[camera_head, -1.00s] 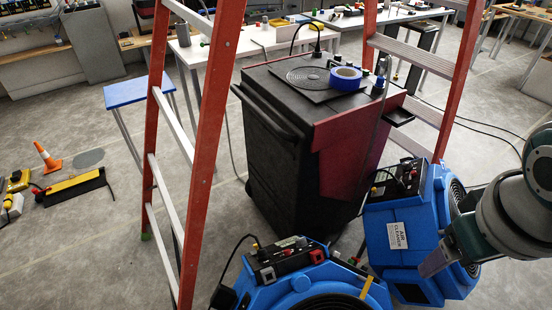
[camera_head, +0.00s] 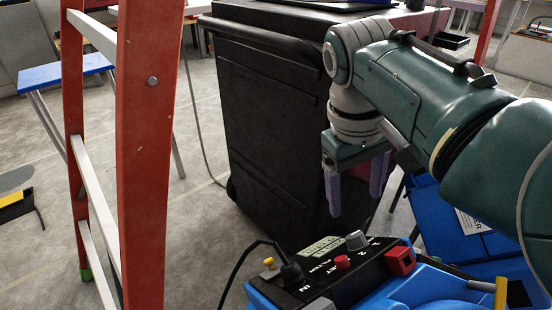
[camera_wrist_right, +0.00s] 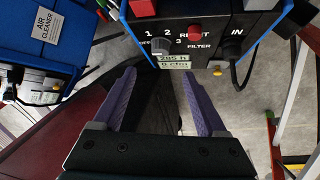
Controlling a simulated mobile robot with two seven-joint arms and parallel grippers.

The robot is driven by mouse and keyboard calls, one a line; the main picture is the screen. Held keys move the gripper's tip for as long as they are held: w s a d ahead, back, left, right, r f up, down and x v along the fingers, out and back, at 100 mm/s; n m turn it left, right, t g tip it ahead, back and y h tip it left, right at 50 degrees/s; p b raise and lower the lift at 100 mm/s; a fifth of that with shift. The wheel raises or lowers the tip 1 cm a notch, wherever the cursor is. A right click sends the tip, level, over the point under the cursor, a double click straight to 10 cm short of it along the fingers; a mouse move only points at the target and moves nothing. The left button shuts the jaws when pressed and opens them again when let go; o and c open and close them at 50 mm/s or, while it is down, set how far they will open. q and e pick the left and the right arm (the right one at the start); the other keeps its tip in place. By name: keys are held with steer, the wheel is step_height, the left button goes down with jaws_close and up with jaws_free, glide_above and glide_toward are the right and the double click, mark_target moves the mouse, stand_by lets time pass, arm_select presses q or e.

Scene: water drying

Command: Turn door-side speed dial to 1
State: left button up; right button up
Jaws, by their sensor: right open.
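The near blue air cleaner (camera_head: 430,290) has a black control panel (camera_head: 325,285) at the bottom of the head view. Its grey speed dial (camera_head: 357,240) stands beside the digits 1 and 2; the dial also shows in the right wrist view (camera_wrist_right: 160,46), near the digits 1, 2 and 3. I cannot tell which digit it points to. My right gripper (camera_head: 356,203) has purple fingers pointing down, open and empty, above the dial and apart from it. In the wrist view the dial lies just beyond the fingertips (camera_wrist_right: 158,75), roughly between them. My left gripper is not in view.
The panel also carries a red button (camera_head: 342,262), a red switch (camera_head: 400,260), a yellow knob (camera_head: 268,263) and a black plug (camera_head: 290,275). A second blue air cleaner (camera_wrist_right: 40,45) stands close by. A black cart (camera_head: 265,120) and an orange ladder (camera_head: 148,150) stand near.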

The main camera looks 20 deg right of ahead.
mark_target(354, 235)
steer(key=f+b, duration=0.2)
steer(key=f, duration=0.1)
steer(key=d+f+b, duration=0.1)
steer(key=f+b, duration=0.1)
steer(key=f, duration=0.1)
steer(key=f+b, duration=0.2)
steer(key=f, duration=0.2)
steer(key=shift+d, duration=0.4)
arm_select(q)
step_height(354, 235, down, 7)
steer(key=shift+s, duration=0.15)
arm_select(e)
steer(key=shift+c, duration=1.4)
jaws_close()
